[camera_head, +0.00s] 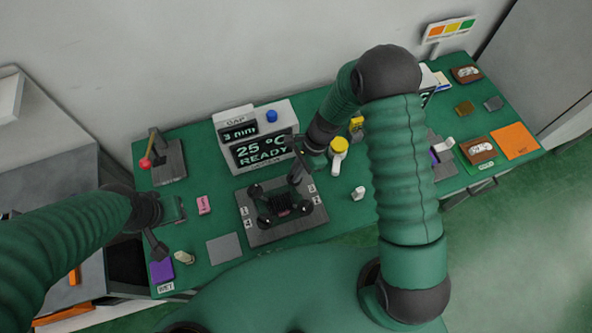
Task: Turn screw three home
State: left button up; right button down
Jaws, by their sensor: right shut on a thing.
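A dark clamp fixture (280,205) with black round screw knobs at its corners sits on a grey plate (250,236) mid-bench.
A display box (257,143) behind the fixture reads "GAP 3 mm", "25 °C READY" and has a blue button (272,116). A red-knobbed lever (146,163) stands back left. Pink block (204,205), grey pad (224,249) and yellow-topped item (339,145) lie nearby. My right arm covers the right-middle.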

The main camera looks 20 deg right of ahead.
jog(key=m+t, duration=0.1)
jog(key=m, duration=0.2)
jog(key=shift+m+t+b, duration=0.5)
jog(key=shift+m+b, duration=0.2)
jog(key=shift+m, duration=0.1)
jog(key=m+t+b, duration=0.1)
jog(key=m+b, duration=0.2)
jog(key=shift+s+f+h, duration=0.15)
jog(key=shift+h, duration=0.15)
jog(key=shift+m+t+b, duration=0.3)
jog(key=shift+m+b, duration=0.55)
jog(key=shift+m, duration=0.25)
jog(key=shift+a+r+m+h+b, duration=0.1)
jog(key=shift+r+m+h+b, duration=0.1)
jog(key=shift+m+h+b, duration=0.15)
jog(key=c, duration=1.7)
grip_release()
jog(key=shift+o, duration=1.1)
